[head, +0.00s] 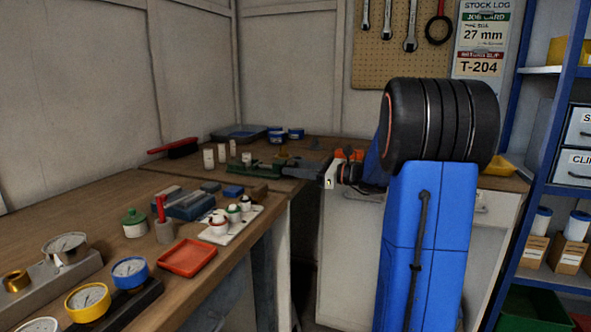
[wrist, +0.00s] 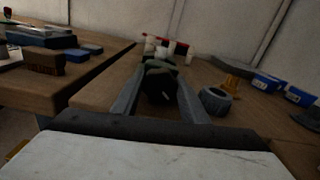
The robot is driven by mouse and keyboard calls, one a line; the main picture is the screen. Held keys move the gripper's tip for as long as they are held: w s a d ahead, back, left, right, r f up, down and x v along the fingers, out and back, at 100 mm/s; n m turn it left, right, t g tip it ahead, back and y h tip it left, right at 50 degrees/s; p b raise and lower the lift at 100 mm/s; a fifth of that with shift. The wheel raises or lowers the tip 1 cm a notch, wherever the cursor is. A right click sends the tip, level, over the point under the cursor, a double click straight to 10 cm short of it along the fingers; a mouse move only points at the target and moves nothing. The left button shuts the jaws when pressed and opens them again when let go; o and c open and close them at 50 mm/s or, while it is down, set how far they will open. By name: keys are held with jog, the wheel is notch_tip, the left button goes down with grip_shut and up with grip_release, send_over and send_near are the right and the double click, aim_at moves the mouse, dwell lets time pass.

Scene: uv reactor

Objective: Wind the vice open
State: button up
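The vice (head: 266,165) is a low green body on the far bench, partly hidden in the head view by my gripper (head: 308,169). In the wrist view my gripper (wrist: 160,82) has two grey fingers spread apart, pointing towards the vice. A dark, rounded piece (wrist: 160,90), seemingly the vice's near end or handle, shows between the fingers. A narrow gap seems to show beside it; contact cannot be made out. The vice's green part (wrist: 160,66) lies just beyond. The vice's jaws and how far they stand apart cannot be made out.
White cylinders (head: 208,158) stand left of the vice. A dark ring (wrist: 216,101), a yellow-orange piece (wrist: 232,84) and blue bins (wrist: 266,84) stand right of the fingers in the wrist view. Gauges (head: 129,272) and a red tray (head: 187,258) occupy the near bench.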

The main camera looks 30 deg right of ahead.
jog(key=c, duration=0.3)
jog(key=shift+n, duration=0.3)
jog(key=shift+s+n, duration=0.1)
jog(key=shift+n, duration=2.6)
jog(key=shift+f, duration=0.1)
